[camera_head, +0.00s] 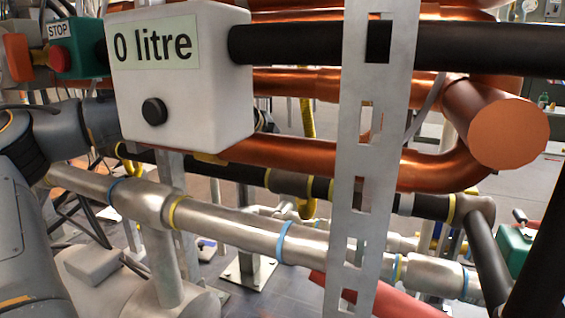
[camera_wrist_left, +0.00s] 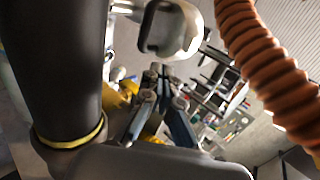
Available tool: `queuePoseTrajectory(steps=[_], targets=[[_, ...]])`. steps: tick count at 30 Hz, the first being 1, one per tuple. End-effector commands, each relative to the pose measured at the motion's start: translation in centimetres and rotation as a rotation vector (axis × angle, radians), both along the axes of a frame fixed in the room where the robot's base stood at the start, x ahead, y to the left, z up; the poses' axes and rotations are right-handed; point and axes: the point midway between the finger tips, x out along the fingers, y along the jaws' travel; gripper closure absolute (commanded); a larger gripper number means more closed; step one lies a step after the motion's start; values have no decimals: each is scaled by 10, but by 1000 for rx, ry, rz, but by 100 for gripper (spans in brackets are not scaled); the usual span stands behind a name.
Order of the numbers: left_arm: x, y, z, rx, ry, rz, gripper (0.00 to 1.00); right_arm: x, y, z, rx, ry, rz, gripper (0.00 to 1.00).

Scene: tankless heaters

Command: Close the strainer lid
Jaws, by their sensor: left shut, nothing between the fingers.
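I cannot make out the strainer lid for certain in either view. In the left wrist view a pale grey rounded fitting (camera_wrist_left: 190,24) with a dark recess sits just beyond my left gripper (camera_wrist_left: 159,72). Its fingers are shut with nothing between them. They point toward the fitting; I cannot tell whether they touch it. In the head view only my left arm shows, at the left edge; its gripper is not visible there. My right gripper is in neither view.
A white "0 litre" box (camera_head: 185,95), a slotted metal upright (camera_head: 375,120) and thick copper pipes (camera_head: 280,152) crowd the head view. Silver pipes (camera_head: 240,232) run below. A red STOP button (camera_head: 60,55) is at upper left. An orange corrugated hose (camera_wrist_left: 262,60) hangs beside the gripper.

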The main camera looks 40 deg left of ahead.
Motion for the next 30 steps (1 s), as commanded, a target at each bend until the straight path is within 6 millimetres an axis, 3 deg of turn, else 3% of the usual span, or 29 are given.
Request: queuePoseTrajectory(steps=[3,12,26,30], targets=[[16,5,-16,1,6,0,100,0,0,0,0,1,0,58],[44,14,-38,1,1,-1,100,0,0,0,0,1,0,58],[49,15,-41,1,-1,-3,100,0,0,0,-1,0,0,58],[49,28,-37,-4,0,0,100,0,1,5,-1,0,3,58]])
